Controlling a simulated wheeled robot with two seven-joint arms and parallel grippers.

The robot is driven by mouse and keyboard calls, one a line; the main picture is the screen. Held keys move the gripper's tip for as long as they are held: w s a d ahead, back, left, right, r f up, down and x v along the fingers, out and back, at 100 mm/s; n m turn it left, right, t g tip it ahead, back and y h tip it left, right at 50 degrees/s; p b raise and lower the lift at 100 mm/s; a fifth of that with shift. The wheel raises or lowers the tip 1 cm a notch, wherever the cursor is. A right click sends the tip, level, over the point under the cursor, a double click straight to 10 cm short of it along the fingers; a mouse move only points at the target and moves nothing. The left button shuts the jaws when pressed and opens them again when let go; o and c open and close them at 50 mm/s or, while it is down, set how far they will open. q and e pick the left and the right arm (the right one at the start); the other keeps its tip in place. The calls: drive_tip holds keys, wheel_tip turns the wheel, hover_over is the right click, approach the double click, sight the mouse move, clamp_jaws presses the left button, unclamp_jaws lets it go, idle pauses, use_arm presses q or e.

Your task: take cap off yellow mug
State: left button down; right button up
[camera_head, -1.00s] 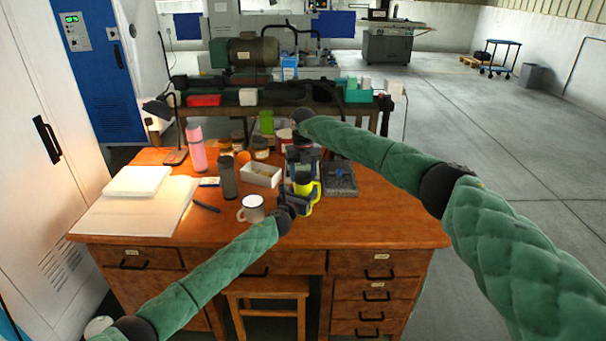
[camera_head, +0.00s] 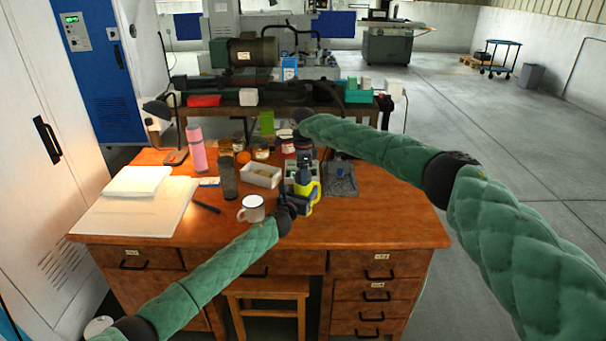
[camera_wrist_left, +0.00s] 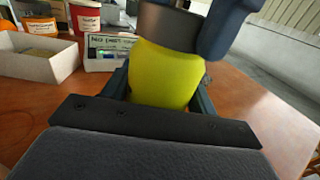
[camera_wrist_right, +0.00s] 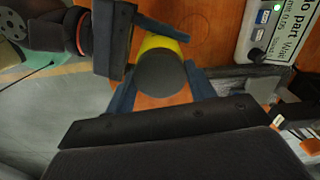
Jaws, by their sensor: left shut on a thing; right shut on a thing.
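The yellow mug (camera_head: 314,191) is near the front of the wooden desk. My left gripper (camera_head: 292,209) is shut on its yellow body (camera_wrist_left: 165,75), a finger on each side in the left wrist view. The dark grey cap (camera_wrist_right: 160,73) sits on the mug's top, with no gap visible in the left wrist view (camera_wrist_left: 168,27). My right gripper (camera_head: 304,172) is shut on the cap from above and behind, with its fingers on either side of it in the right wrist view. The cap is largely hidden in the head view.
A white enamel mug (camera_head: 252,208) stands just left of my left gripper. A dark bottle (camera_head: 228,178), an open white box (camera_head: 262,174) and a grey tray (camera_head: 342,180) are nearby. The desk's right side (camera_head: 400,220) is clear.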

use_arm(q)
drive_tip(key=shift+s+d+f, duration=0.1)
drive_tip(key=shift+d, duration=0.05)
use_arm(e)
drive_tip(key=n, duration=0.5)
drive_tip(key=shift+w+d+r+n, duration=0.1)
drive_tip(key=shift+n, duration=0.2)
drive_tip(key=n, duration=0.6)
drive_tip(key=shift+n, duration=0.3)
drive_tip(key=shift+r, duration=0.25)
drive_tip(key=shift+r, duration=0.35)
use_arm(q)
drive_tip(key=shift+a, duration=0.2)
use_arm(e)
drive_tip(key=shift+r, duration=0.45)
